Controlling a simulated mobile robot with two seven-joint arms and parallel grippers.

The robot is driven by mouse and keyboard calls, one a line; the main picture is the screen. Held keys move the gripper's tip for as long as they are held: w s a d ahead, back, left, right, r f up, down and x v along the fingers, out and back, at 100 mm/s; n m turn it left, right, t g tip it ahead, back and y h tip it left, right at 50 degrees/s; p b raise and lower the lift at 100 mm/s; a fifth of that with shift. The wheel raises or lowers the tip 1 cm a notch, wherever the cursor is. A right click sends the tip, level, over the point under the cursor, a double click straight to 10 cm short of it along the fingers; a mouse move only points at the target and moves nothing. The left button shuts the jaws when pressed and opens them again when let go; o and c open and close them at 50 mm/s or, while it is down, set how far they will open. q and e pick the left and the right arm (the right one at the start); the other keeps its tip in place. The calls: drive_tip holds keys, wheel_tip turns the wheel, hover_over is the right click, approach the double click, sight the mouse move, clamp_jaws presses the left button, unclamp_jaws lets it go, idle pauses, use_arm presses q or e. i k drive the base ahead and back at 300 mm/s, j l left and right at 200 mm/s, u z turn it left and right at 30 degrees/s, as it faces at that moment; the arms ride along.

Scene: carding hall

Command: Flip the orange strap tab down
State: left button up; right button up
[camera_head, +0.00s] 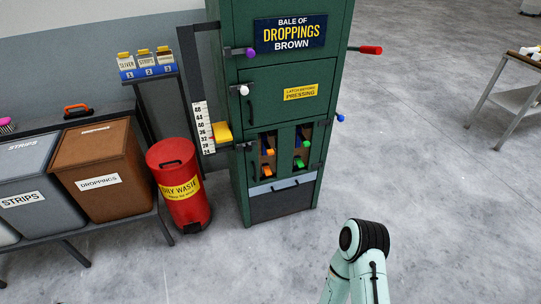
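The orange strap tab (268,171) is small and sits low in the left of two narrow openings in the front of the green baling press (288,76). It sticks out toward me; its exact tilt is too small to tell. A second small orange piece (269,152) shows above it in the same opening. A green tab (299,163) sits in the right opening. Neither of my grippers is in view. Only a pale green arm of mine, with a dark joint, rises at the bottom right, well in front of the press and apart from it.
A red waste bin (184,207) stands left of the press, beside brown (82,152) and grey (18,163) bins. A red-tipped lever (370,50) and a blue-tipped lever (340,117) stick out right. A metal table (519,99) stands far right. Floor before the press is clear.

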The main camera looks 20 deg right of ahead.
sight(268, 153)
drive_tip(key=i+l, duration=0.15)
drive_tip(key=i, duration=0.55)
drive_tip(key=i+l+z, duration=0.1)
drive_tip(key=i, duration=0.65)
drive_tip(key=i+l, duration=0.2)
drive_tip(key=i, duration=0.5)
